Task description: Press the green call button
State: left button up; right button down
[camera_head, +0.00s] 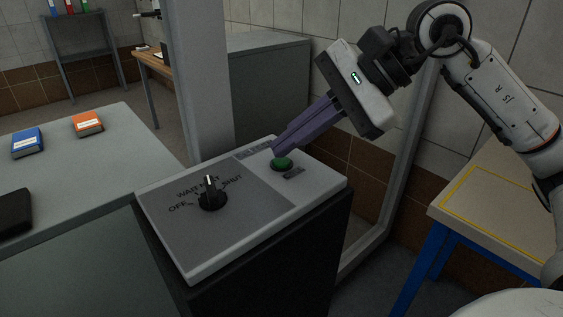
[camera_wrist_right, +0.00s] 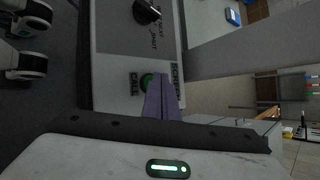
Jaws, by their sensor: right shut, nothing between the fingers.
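The green call button (camera_head: 282,164) is a round dome on the right part of the grey control panel (camera_head: 170,240). It also shows in the right wrist view (camera_wrist_right: 146,82), beside the label CALL and partly behind the fingers. My right gripper (camera_head: 279,151) comes down at a slant from the upper right. Its purple fingers are shut together and empty, with the tips at the button's far edge. I cannot tell whether they touch it. The fingertips also show in the wrist view (camera_wrist_right: 161,78). My left gripper is not in view.
A black rotary knob (camera_head: 212,196) stands on the panel left of the button. A grey post (camera_head: 200,80) rises behind the panel. A table (camera_head: 100,165) with blue (camera_head: 27,141) and orange (camera_head: 88,123) books is at left, a blue-legged table (camera_head: 495,205) at right.

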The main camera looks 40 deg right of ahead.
aim_at(290, 165)
jog(key=shift+f+b, duration=0.45)
dwell(0.6)
dwell(0.4)
jog(key=shift+r+p, duration=0.75)
jog(key=shift+r, duration=0.15)
notch_tip(290, 165, up, 5)
jog(key=p, duration=0.4)
jog(key=shift+p, duration=0.35)
dwell(1.9)
